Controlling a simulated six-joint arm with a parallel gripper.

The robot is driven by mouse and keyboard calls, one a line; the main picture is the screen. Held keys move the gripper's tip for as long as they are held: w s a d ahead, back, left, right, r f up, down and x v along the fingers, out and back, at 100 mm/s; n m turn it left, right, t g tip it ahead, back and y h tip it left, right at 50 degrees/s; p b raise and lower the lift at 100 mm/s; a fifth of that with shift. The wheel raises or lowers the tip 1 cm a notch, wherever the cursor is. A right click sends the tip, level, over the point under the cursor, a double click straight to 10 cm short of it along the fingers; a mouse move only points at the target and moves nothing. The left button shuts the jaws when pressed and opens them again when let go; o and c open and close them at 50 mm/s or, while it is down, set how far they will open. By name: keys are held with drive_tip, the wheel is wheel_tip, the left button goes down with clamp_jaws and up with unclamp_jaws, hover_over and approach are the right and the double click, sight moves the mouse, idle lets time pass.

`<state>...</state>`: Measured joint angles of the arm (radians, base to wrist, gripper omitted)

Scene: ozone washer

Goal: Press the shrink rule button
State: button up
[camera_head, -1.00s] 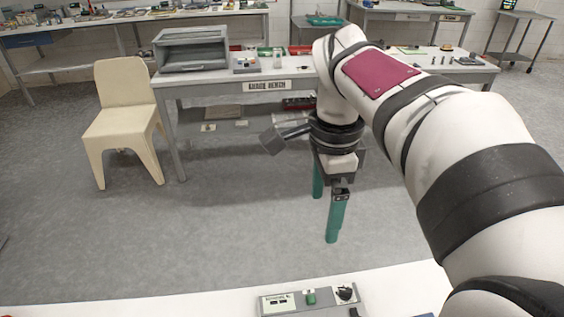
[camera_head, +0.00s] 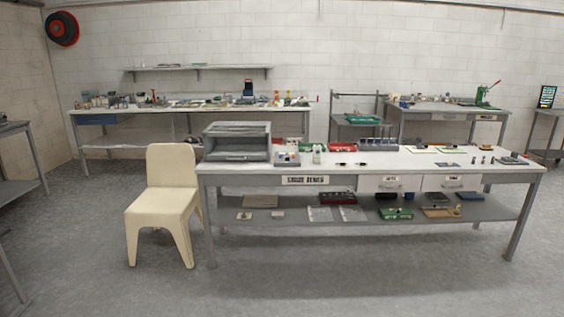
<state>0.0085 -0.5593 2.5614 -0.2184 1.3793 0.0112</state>
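No button that I can make out as the shrink rule button shows in the head view. A long grey workbench (camera_head: 240,180) with a label plate on its front edge stands across the middle. A small light box with dark and red spots (camera_head: 288,159) sits on it, too small to read. A grey open-fronted cabinet (camera_head: 237,154) stands at the bench's left end. My gripper and arm are out of the picture.
A cream chair (camera_head: 162,205) stands at the bench's left end. Trays and small parts lie on the bench's lower shelf (camera_head: 460,211). More benches line the back wall, including a long one (camera_head: 95,112) at left. The grey floor (camera_head: 350,280) in front is clear.

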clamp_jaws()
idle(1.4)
